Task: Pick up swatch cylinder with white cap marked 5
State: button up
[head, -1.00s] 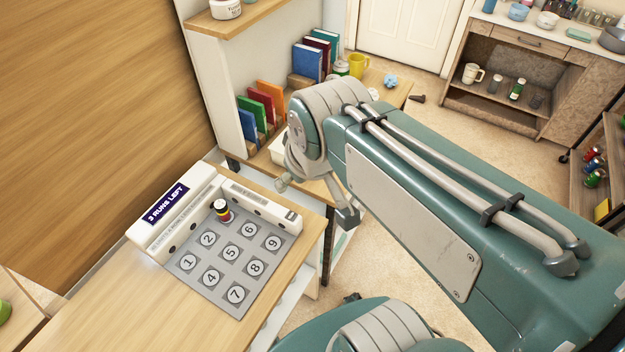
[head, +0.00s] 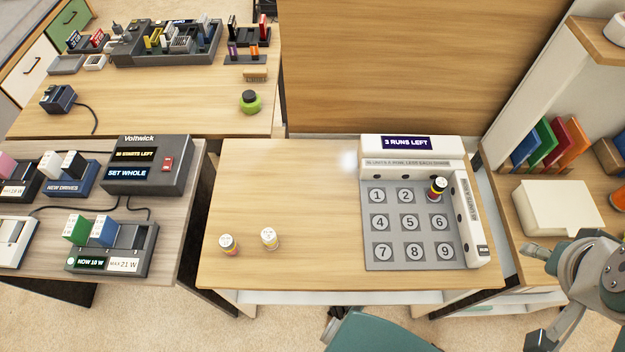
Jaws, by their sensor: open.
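Two small swatch cylinders with pale caps stand upright on the left of the middle wooden table: a left one (head: 228,245) and a right one (head: 269,239). Their cap marks are too small to read, so I cannot tell which is marked 5. My gripper (head: 533,297) is at the lower right edge, partly cut off, open, seemingly empty and well right of the cylinders.
A white device (head: 410,167) reading "3 RUNS LEFT" borders the pad. A tall wooden panel (head: 420,65) rises behind. A side desk with a Voltwick box (head: 148,160) is at left, shelves with books (head: 545,145) at right. The table's middle is clear.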

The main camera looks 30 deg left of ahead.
aim_at(268, 237)
jog(key=j+u, duration=0.1)
jog(key=u, duration=2.1)
jog(key=i+j+z, duration=0.1)
jog(key=j+z, duration=0.4)
jog(key=j, duration=0.15)
